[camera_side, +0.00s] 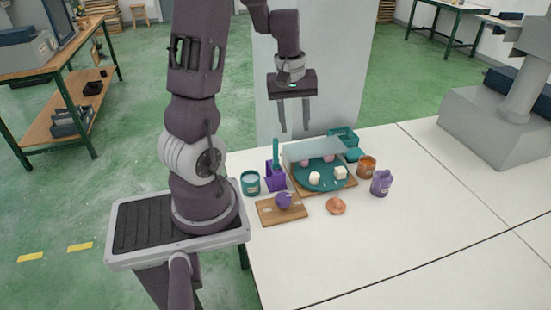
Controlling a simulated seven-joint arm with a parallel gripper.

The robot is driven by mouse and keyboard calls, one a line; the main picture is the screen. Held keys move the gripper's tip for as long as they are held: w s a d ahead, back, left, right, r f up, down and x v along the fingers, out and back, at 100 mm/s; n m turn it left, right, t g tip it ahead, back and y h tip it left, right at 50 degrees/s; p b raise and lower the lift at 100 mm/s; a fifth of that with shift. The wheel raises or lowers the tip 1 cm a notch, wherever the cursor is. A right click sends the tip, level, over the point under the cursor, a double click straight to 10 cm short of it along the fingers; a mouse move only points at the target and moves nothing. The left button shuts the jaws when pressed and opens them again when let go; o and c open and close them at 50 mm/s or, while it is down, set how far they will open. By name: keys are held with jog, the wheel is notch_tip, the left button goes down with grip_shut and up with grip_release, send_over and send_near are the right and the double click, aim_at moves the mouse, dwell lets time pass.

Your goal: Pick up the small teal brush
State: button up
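A teal brush (276,152) stands upright in a purple holder (275,177) on the white table, with its lower part hidden in the holder. My gripper (294,117) hangs above the table's back part, pointing down. Its two fingers are apart with nothing between them. It is higher in the picture than the brush and a little to the right, not touching it. The brush's size is hard to judge from here.
A teal round tray (323,186) on a wooden board holds pink and white pieces. A teal pot (250,183), an orange pot (367,166), a purple bottle (381,183), a teal basket (342,138) and a small board (270,213) with a purple item stand around.

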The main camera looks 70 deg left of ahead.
jog(key=s+a+f+n+g, duration=0.1)
jog(key=s+a+f+n, duration=0.25)
jog(key=a+f, duration=0.3)
send_over(275, 165)
jog(key=f, duration=0.4)
jog(key=a+f, duration=0.1)
jog(key=f, duration=0.1)
jog(key=shift+w+f, duration=0.2)
jog(key=shift+f, duration=0.05)
jog(key=shift+d, duration=0.1)
grip_shut()
